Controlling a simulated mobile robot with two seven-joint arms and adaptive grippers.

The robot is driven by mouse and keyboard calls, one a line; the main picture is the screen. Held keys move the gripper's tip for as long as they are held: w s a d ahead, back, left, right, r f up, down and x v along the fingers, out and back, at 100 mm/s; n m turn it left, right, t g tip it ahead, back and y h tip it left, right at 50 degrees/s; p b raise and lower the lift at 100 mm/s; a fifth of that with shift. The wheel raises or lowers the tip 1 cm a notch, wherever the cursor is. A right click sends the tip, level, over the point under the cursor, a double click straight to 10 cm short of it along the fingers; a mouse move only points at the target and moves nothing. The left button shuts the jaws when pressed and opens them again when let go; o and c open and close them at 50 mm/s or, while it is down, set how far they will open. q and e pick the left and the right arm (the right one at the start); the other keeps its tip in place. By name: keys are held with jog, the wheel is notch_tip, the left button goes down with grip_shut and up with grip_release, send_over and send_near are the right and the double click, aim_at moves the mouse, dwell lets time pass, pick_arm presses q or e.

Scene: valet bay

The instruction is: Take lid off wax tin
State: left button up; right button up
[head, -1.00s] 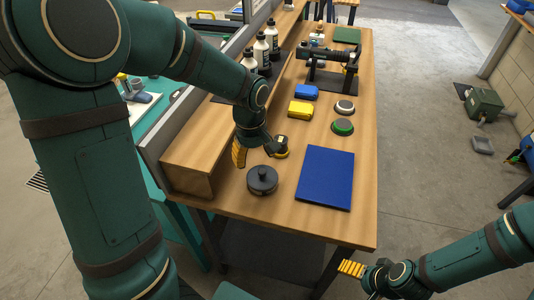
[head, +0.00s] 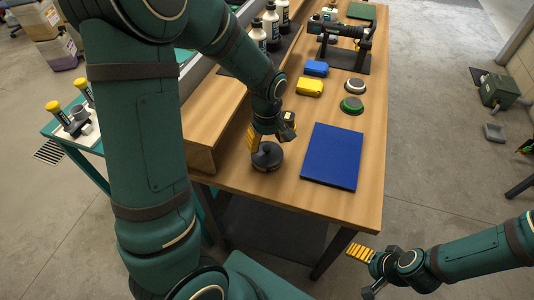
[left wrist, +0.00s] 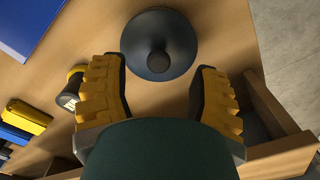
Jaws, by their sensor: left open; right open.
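The wax tin (head: 267,158) is a dark, round, low tin with a small knob on its lid, standing on the wooden bench near its front left. In the left wrist view the tin (left wrist: 158,42) is seen from above, its lid on and its knob near the middle. My left gripper (head: 269,140) is open just above the tin. In the left wrist view its two yellow-padded fingers (left wrist: 160,78) are spread, one to either side of the knob's line, with nothing between them. My right gripper (head: 359,272) is open and empty, off the bench at the lower right.
A blue panel (head: 332,156) lies right of the tin. A small black-and-yellow item (left wrist: 70,90) stands close to my left finger. A raised wooden ledge (head: 222,115) runs along the left. Yellow (head: 309,87) and blue (head: 316,68) blocks and round pads (head: 352,104) lie farther back.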

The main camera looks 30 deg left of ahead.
aim_at(267, 147)
pick_arm(q)
notch_tip(267, 147, down, 4)
jog(key=shift+w+r+b, duration=0.1)
jog(key=shift+r+b, duration=0.15)
jog(key=shift+b, duration=0.05)
grip_shut()
jog(key=shift+r, duration=0.1)
